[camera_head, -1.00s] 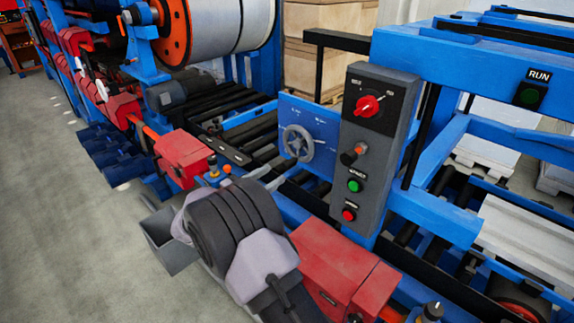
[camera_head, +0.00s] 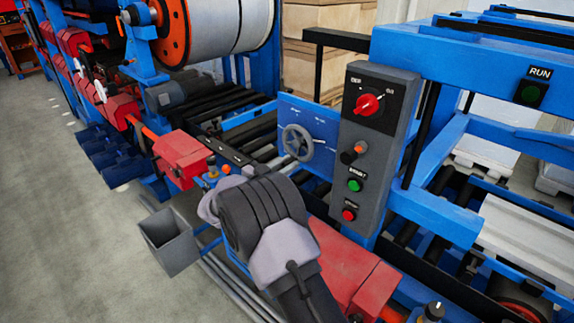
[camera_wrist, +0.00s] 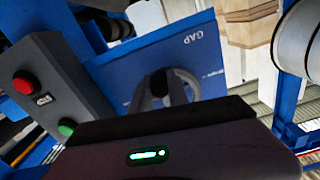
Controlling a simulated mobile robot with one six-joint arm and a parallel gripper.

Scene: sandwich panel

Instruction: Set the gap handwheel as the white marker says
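The gap handwheel (camera_head: 297,142) is a grey spoked wheel on a blue panel (camera_head: 318,122) left of the grey control box. In the wrist view the handwheel (camera_wrist: 187,86) shows with its dark hub, below the word GAP on the blue panel (camera_wrist: 200,62). Small white marks are on the panel, too small to read. My arm reaches up from the bottom in the head view, its end below and left of the handwheel. My gripper's dark body fills the bottom of the wrist view, hiding the wheel's lower part.
A red housing (camera_head: 345,270) lies beside my arm. A grey bin (camera_head: 170,241) hangs left.

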